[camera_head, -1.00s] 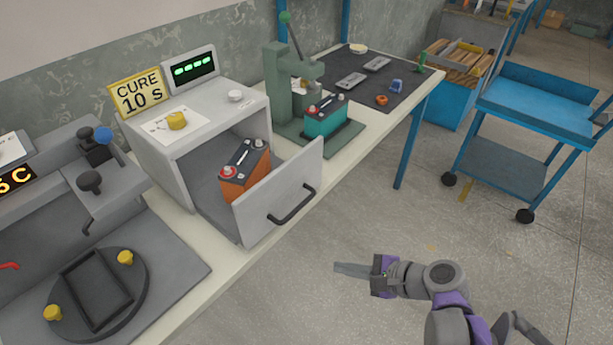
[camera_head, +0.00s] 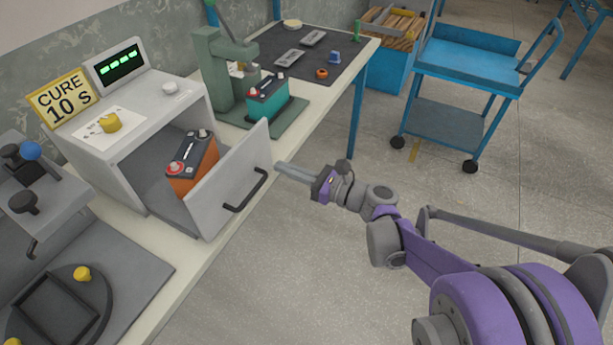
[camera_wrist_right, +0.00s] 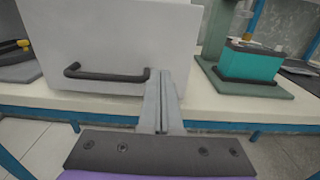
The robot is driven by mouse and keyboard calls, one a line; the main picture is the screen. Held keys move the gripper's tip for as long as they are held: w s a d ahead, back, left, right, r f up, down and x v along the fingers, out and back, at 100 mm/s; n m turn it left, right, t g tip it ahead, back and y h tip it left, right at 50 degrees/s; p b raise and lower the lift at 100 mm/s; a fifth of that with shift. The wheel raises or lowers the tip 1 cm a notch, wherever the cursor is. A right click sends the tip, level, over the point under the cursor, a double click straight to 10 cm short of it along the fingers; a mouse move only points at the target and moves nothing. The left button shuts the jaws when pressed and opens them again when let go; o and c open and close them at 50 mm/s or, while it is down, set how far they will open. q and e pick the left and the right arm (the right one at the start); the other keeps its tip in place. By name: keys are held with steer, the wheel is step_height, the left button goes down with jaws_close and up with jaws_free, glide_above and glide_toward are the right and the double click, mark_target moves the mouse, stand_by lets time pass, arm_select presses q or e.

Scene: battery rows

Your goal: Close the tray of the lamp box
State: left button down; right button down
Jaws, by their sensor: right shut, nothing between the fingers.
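The lamp box (camera_head: 135,125) is a grey cabinet on the bench with a "CURE 10 S" sign (camera_head: 62,96) on top. Its tray is pulled out, with a grey front panel (camera_head: 230,180) and a dark handle (camera_head: 246,190). An orange battery (camera_head: 192,165) with a dark top sits in the tray. My right gripper (camera_head: 280,168) is shut and empty, just to the right of the tray front. In the right wrist view its fingers (camera_wrist_right: 160,105) point at the panel (camera_wrist_right: 110,40), beside the right end of the handle (camera_wrist_right: 105,74). Contact cannot be told. My left gripper is not in view.
A teal battery (camera_head: 268,98) stands on a green press (camera_head: 215,75) behind the tray. A fixture with a round dark plate (camera_head: 60,310) is at the lower left. A blue cart (camera_head: 465,75) stands at the back right. The floor beside the bench is clear.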

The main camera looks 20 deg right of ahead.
mark_target(259, 158)
steer(key=x, duration=0.4)
steer(key=shift+w+a, duration=0.1)
steer(key=shift+a, duration=0.05)
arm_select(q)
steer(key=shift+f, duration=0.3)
arm_select(e)
steer(key=shift+w, duration=0.1)
